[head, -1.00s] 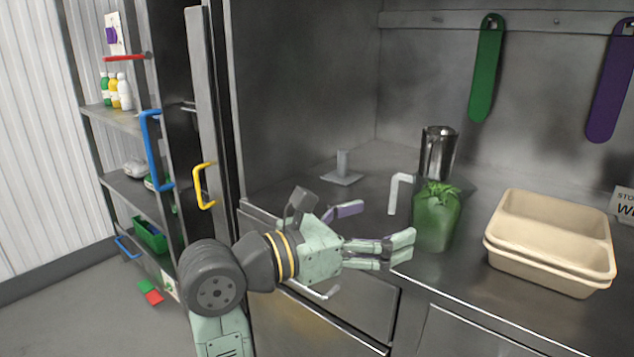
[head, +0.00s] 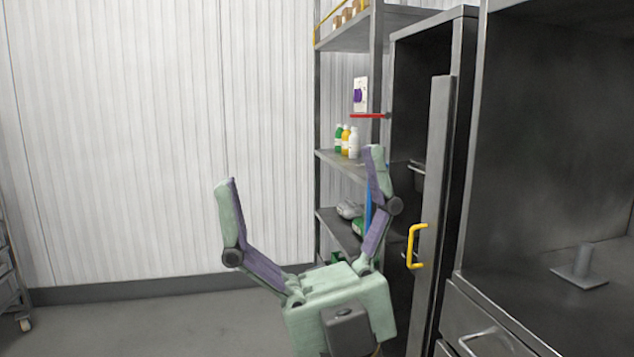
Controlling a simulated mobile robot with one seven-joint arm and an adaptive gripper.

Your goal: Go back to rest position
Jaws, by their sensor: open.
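My gripper (head: 302,172) stands upright in the lower middle of the head view, with its fingers pointing up. Its two pale green and purple fingers are spread wide apart. The right finger overlaps part of the shelf rack in the picture. The rest of my arm is mostly below the bottom edge of the view.
A metal shelf rack (head: 344,156) with bottles (head: 346,141) stands behind the gripper. A dark cabinet with a yellow handle (head: 415,245) is to its right. A steel counter (head: 540,300) is at the far right. Open floor (head: 150,325) lies to the left.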

